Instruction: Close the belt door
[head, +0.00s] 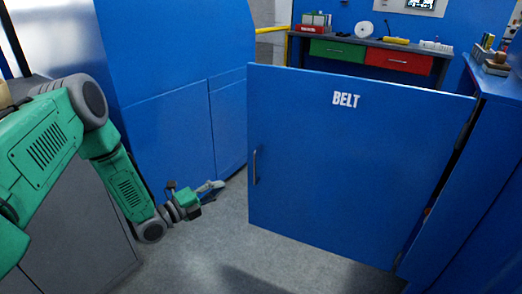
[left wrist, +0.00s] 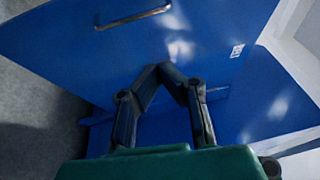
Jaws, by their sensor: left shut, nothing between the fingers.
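The blue belt door (head: 340,165), lettered BELT in white, stands partly open in the middle of the head view. A dark gap shows along its right edge, beside the blue cabinet (head: 470,190). Its metal handle (head: 255,166) is upright near the left edge. My left gripper (head: 218,186) is shut and empty, to the left of the door and a little below the handle, apart from it. In the left wrist view the shut fingers (left wrist: 168,70) are in front of a blue panel (left wrist: 70,55) with a metal handle (left wrist: 133,17). My right gripper is not in view.
A tall blue cabinet (head: 170,70) stands at left, close behind my left gripper. A workbench with a green drawer (head: 337,50) and a red drawer (head: 398,62) is at the back. Grey floor (head: 225,235) is clear below the gripper and door.

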